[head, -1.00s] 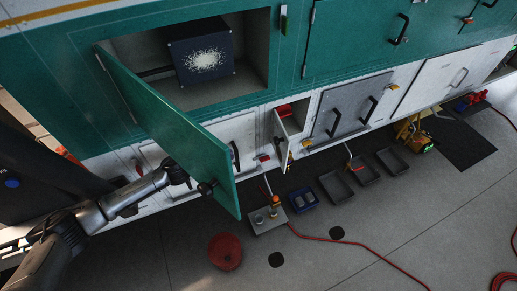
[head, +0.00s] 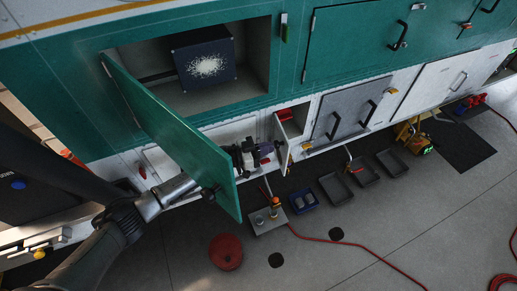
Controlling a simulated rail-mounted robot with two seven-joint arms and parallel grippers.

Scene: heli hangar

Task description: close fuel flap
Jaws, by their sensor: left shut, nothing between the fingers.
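A small white flap (head: 283,156) stands open below the green side panel, at the left edge of its recess. A red part (head: 288,115) shows inside the recess. I take this to be the fuel flap. My left gripper (head: 269,149) is shut and empty, just left of the flap. I cannot tell whether its tips touch the flap. The open green door partly hides my left wrist. My right gripper is not in view.
The large green door (head: 175,135) hangs open across my left arm, beside a bay holding a dark box (head: 203,56). A grey panel with black handles (head: 343,108) lies right of the flap. Trays (head: 337,187), a red bucket (head: 226,251) and a red hose (head: 370,252) lie on the floor.

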